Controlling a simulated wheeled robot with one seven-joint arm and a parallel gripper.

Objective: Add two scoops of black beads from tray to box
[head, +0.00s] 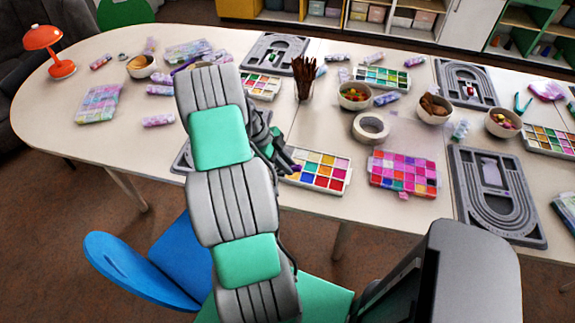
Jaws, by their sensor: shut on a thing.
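My gripper (287,162) is partly hidden behind my own arm, at the near edge of the table. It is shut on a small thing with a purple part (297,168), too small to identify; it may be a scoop. The gripper is at the left end of a white compartment tray (347,187) with red, orange, yellow, purple and dark cells; I cannot tell whether they touch. A clear box (404,196) with pink, red and purple compartments lies to its right. I cannot make out which compartment holds black beads.
Grey bead boards lie at the right (535,238), back right and back centre, another partly behind my arm. A tape roll (359,127), bowls and a cup of brown sticks (304,88) stand on the table (60,125). A blue chair (118,270) is in front.

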